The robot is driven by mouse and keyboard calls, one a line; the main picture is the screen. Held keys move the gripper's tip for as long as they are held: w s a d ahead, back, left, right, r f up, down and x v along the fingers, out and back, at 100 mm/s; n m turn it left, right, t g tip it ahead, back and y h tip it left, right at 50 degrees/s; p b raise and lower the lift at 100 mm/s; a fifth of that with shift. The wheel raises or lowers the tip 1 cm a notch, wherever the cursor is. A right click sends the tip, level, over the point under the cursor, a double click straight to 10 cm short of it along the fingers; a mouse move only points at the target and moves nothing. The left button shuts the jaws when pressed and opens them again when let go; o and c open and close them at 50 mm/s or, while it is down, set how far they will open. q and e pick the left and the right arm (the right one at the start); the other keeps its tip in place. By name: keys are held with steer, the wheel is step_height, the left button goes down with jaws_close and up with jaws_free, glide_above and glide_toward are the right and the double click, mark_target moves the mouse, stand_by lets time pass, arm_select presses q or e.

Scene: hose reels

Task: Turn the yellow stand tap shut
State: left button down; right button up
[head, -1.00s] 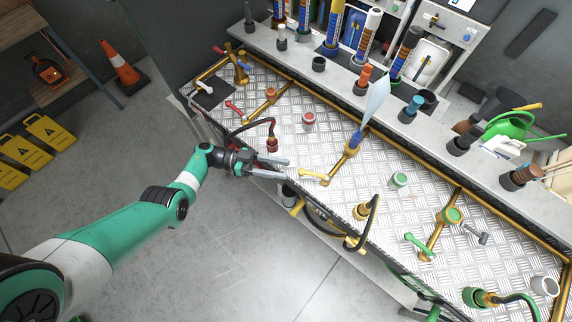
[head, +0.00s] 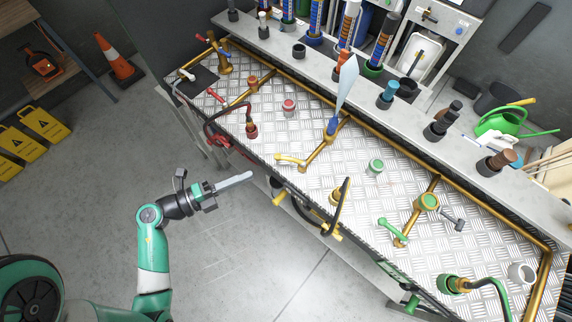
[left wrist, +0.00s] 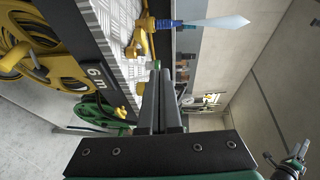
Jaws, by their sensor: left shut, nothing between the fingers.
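The yellow stand tap has a yellow lever (head: 288,159) at the near end of a brass pipe (head: 318,151) on the chequered metal bench top. The lever points left, roughly along the bench. At the pipe's far end a blue nozzle (head: 332,126) gives off a pale spray (head: 347,88). The yellow tap (left wrist: 135,48) and nozzle (left wrist: 165,24) also show in the left wrist view. My left gripper (head: 252,175) is shut and empty, off the bench's front edge, left of the lever and apart from it. A green and dark shape, perhaps my right gripper (left wrist: 297,155), shows small.
A red-handled hose (head: 251,131) stands left of the yellow tap, and a black hose loop (head: 344,205) stands to its right. A green lever (head: 392,231) is farther right. A yellow reel (left wrist: 30,60) and green reel (left wrist: 100,110) are under the bench.

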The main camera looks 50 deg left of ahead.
arm_select(q)
steer(key=s+d+f+n, duration=0.2)
steer(key=s+d, duration=0.1)
steer(key=y+b, duration=0.1)
steer(key=b, duration=0.1)
glide_toward(287, 160)
steer(key=w+d, duration=0.3)
steer(key=d, duration=0.1)
steer(key=w+a, duration=0.1)
steer(key=w+a+b, duration=0.1)
steer(key=shift+w+a+f, duration=0.35)
steer(key=shift+a, duration=0.05)
